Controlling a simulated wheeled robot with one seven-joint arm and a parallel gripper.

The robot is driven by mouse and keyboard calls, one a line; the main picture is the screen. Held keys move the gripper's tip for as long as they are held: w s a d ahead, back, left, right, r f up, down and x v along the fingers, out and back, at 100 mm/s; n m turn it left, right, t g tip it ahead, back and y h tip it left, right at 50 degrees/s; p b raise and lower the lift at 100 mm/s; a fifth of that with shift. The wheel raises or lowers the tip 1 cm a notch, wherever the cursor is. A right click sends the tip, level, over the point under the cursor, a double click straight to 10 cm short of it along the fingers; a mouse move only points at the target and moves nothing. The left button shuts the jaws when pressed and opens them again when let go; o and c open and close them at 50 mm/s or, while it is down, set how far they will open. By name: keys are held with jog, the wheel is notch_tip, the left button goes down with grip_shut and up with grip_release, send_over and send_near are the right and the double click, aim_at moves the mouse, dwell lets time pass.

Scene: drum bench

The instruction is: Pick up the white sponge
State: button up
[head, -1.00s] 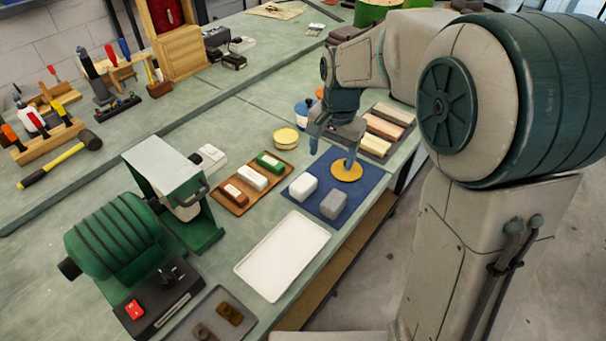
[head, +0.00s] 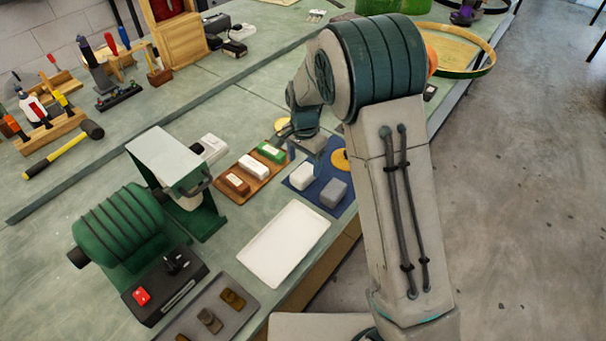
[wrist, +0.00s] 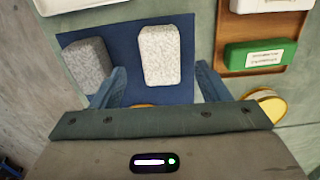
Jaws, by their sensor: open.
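The white sponge (head: 302,177) lies on the blue mat (head: 345,207), left of a grey sponge (head: 334,192). In the wrist view the white sponge (wrist: 160,55) is a speckled block on the mat (wrist: 126,35), with the grey sponge (wrist: 88,66) to its left. My gripper (head: 306,157) is over the mat, just behind the white sponge in the head view. In the wrist view its open fingers (wrist: 160,78) are spread to either side of the sponge's near end, with nothing held. I cannot tell the height left between fingertips and sponge.
A round yellow sponge (head: 340,160) is on the mat, partly hidden. A wooden tray (head: 250,199) with red, white and green blocks stands to the left. An empty white tray (head: 285,243) lies in front. A green machine (head: 120,228) stands further left.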

aim_at(304, 171)
jog(key=shift+w+f+p, duration=0.1)
jog(key=shift+f+p, duration=0.75)
jog(key=shift+f, duration=2)
jog(key=c, duration=1)
